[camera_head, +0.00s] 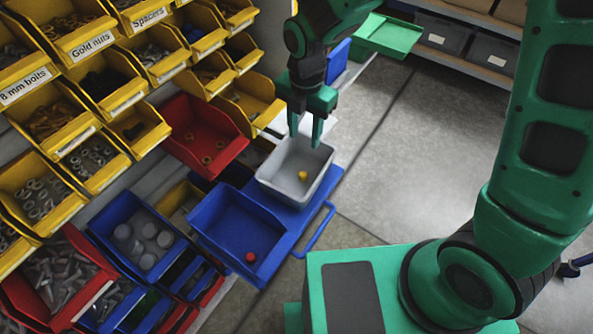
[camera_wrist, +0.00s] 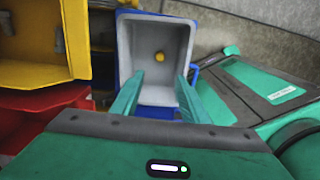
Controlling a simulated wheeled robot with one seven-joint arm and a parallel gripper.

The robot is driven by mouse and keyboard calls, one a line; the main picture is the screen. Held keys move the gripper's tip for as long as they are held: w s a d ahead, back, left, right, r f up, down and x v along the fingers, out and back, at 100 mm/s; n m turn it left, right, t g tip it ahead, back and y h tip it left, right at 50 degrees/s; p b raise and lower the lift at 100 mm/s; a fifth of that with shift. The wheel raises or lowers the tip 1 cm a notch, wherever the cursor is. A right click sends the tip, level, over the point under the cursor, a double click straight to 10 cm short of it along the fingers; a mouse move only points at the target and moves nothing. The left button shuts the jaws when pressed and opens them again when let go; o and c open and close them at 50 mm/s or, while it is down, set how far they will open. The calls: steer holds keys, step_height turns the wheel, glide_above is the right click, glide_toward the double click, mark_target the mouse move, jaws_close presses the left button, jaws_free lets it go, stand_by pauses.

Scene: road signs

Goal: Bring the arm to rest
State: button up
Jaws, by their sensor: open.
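My gripper (camera_head: 307,130) is green, and its two fingers point down above the far side of a grey-white bin (camera_head: 267,183). The fingers are apart with nothing between them. In the wrist view my gripper (camera_wrist: 158,92) shows both fingers in front of the same bin (camera_wrist: 182,40). A small yellow piece (camera_head: 303,176) lies on the bin's floor, and it also shows in the wrist view (camera_wrist: 159,57). It is apart from the fingers.
A blue bin (camera_head: 215,232) with a red piece (camera_head: 251,257) stands beside the grey-white bin on a blue tray (camera_head: 318,205). A red bin (camera_head: 175,140) and racks of labelled yellow bins (camera_head: 95,155) fill the left. Floor (camera_head: 385,140) to the right is clear.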

step_height(320, 180, up, 2)
stand_by(0.5)
steer(key=s+d+r+m, duration=0.2)
steer(key=d+r+m, duration=0.2)
steer(key=d+m, duration=0.55)
steer(key=s+d+r+m, duration=0.1)
steer(key=d+r+m, duration=0.4)
steer(key=d, duration=0.7)
steer(key=s+d+r+m, duration=0.2)
steer(key=s+d+m, duration=1.1)
steer(key=s+m, duration=0.4)
steer(key=m, duration=0.3)
steer(key=shift+s+d, duration=0.35)
steer(key=shift+d, duration=0.05)
steer(key=shift+m, duration=0.25)
